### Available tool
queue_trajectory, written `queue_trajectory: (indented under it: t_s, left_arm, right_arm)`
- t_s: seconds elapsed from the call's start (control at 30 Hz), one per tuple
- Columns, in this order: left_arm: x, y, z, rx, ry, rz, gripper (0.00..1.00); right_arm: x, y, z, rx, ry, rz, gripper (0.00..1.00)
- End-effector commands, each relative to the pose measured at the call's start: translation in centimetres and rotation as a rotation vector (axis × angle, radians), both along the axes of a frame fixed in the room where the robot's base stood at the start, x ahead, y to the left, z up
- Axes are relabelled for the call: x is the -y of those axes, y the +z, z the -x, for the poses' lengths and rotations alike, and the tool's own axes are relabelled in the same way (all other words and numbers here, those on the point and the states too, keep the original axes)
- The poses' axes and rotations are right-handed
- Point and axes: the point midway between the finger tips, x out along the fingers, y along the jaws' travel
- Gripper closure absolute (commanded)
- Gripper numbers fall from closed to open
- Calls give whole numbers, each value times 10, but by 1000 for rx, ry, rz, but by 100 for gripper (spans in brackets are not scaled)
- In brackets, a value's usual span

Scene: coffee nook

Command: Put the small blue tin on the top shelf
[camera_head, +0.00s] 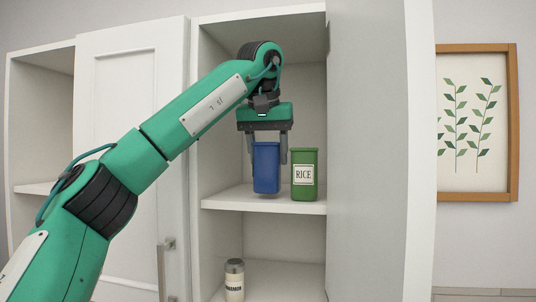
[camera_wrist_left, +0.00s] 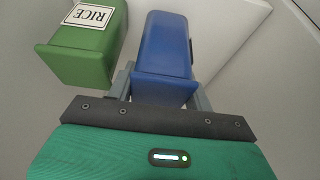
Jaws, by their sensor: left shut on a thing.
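The small blue tin (camera_head: 266,168) is upright between the fingers of my left gripper (camera_head: 268,150), which is shut on it. In the head view the tin is at the upper shelf (camera_head: 245,198) of the open cabinet; I cannot tell whether its base touches the board. The tin also shows in the left wrist view (camera_wrist_left: 163,55), between the two grey fingers (camera_wrist_left: 158,88). My right gripper is not in view.
A green tin labelled RICE (camera_head: 304,176) stands close to the right of the blue tin. A pale jar with a dark lid (camera_head: 234,281) stands on the lower shelf. The cabinet's open door (camera_head: 368,150) bounds the right side. The shelf's left part is clear.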

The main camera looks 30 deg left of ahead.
Motion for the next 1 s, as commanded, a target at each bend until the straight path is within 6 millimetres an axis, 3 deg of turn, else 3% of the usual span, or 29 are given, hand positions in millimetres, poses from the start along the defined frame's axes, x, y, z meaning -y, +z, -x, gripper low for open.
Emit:
queue_trajectory:
  t_s: [0.5,0.53,0.57,1.0]
  left_arm:
    - [0,-11,0,1,2,0,76]
    - [0,-12,0,1,2,0,46]
    - [0,-12,0,1,2,0,41]
    - [1,-4,2,3,1,0,39]
  right_arm:
    - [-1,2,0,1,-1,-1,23]
    - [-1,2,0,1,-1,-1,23]
    - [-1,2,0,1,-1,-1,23]
    - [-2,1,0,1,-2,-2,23]
